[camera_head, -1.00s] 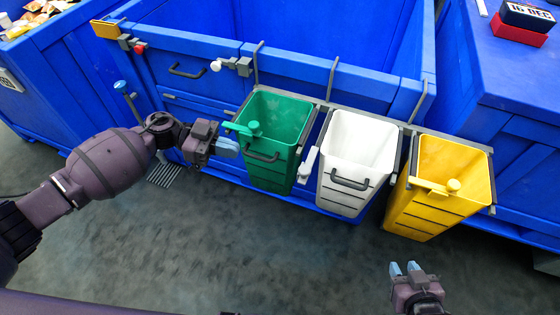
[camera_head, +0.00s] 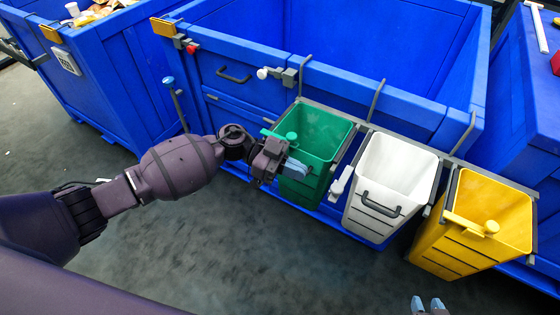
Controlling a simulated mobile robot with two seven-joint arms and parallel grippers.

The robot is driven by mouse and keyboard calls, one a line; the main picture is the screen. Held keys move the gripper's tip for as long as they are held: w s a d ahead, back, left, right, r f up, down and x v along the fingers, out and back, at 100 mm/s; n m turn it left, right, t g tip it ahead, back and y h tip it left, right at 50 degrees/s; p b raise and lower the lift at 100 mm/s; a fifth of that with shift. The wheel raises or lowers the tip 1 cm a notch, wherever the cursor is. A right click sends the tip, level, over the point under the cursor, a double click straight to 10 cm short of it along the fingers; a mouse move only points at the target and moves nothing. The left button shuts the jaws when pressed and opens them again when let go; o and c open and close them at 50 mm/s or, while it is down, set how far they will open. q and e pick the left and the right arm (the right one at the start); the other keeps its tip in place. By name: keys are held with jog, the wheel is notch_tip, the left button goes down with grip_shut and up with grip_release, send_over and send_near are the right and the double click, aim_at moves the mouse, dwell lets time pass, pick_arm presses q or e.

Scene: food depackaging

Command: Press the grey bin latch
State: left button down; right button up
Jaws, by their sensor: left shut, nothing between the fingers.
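The light grey, nearly white bin (camera_head: 372,218) hangs between the green and yellow bins. Its latch (camera_head: 341,184), a pale lever with a knob, sits at its upper left side. My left gripper (camera_head: 297,168) is shut and empty, with pale blue fingertips in front of the green bin (camera_head: 322,188). It is to the left of the grey latch and apart from it. My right gripper (camera_head: 428,304) shows only its fingertips at the bottom edge. They are spread apart, well below the bins.
The yellow bin (camera_head: 440,252) with its yellow latch (camera_head: 489,228) hangs at the right. The green latch (camera_head: 290,138) is close to my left gripper. A large blue crate (camera_head: 420,92) stands behind the bins. The grey floor (camera_head: 250,250) in front is clear.

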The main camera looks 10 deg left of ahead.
aim_at(341, 182)
pick_arm(q)
jog(key=x, duration=0.6)
pick_arm(e)
jog(key=shift+s+f, duration=0.2)
jog(key=shift+s, duration=0.1)
jog(key=shift+d, duration=0.1)
